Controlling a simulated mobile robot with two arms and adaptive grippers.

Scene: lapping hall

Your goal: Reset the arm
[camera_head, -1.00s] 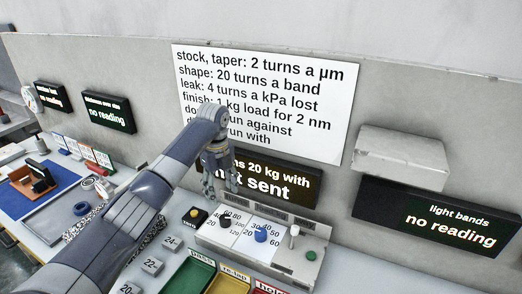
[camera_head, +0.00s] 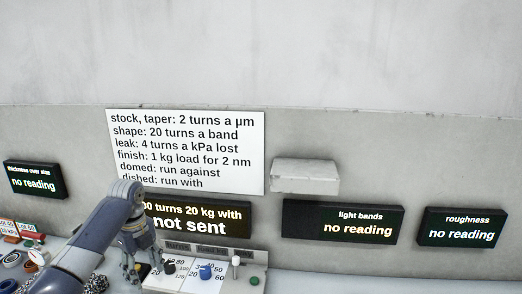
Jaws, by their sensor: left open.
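My left arm comes in from the lower left. My left gripper (camera_head: 131,268) hangs open and empty with its fingers down, just left of the control panel (camera_head: 218,284). The panel carries a black knob (camera_head: 169,267), a blue knob (camera_head: 205,271), a white-topped lever (camera_head: 236,262) and a green button (camera_head: 254,281). The gripper appears apart from the knobs. My right gripper is not in view.
Behind the panel a display (camera_head: 195,219) reads "not sent". A white instruction board (camera_head: 185,150) and a pale box (camera_head: 304,176) are on the wall. Displays for light bands (camera_head: 342,220), roughness (camera_head: 461,228) and thickness (camera_head: 33,180) read "no reading".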

